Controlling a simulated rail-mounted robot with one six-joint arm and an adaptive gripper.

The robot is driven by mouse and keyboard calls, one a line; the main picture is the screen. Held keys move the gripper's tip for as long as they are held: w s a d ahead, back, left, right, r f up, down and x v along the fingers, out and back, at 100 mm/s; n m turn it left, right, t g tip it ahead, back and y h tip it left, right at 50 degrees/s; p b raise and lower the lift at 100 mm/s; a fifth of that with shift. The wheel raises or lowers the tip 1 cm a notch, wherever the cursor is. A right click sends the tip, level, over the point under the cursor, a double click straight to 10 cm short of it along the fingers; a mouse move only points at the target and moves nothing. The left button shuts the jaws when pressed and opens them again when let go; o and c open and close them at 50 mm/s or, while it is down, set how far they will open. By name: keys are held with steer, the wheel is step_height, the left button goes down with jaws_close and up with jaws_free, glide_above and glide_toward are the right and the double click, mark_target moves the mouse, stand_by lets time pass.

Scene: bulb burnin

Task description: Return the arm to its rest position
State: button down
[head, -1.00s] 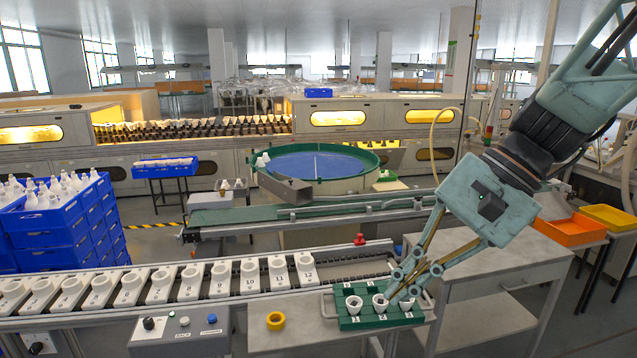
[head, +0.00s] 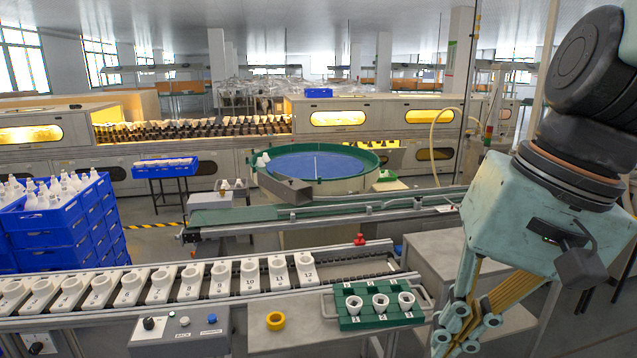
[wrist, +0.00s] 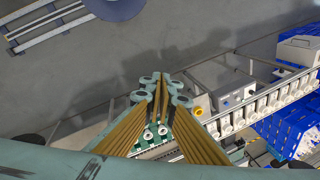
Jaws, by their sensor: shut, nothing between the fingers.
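My gripper (head: 463,335) hangs at the lower right in the head view, to the right of the green tray and apart from it. Its fingers are closed together and it holds nothing. In the wrist view the closed fingers (wrist: 163,85) point out over the grey floor. The green tray (head: 345,322) sits at the right end of the bench, with white cups (head: 380,302) standing in its front row. Part of the tray and cups shows behind the fingers in the wrist view.
A row of numbered white holders (head: 158,285) runs along the conveyor at left. A yellow ring (head: 275,320) lies on the bench by a control box (head: 180,335). Blue crates (head: 45,245) with white bulbs stand at far left. A grey table (head: 440,255) stands behind my gripper.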

steer(key=s+d+r+n+t+h, duration=0.1)
steer(key=s+d+n+t+h, duration=0.1)
steer(key=s, duration=0.5)
steer(key=shift+d+n+h, duration=0.3)
steer(key=shift+d+n, duration=0.2)
steer(key=shift+d, duration=0.8)
steer(key=shift+r, duration=0.1)
stand_by(1.1)
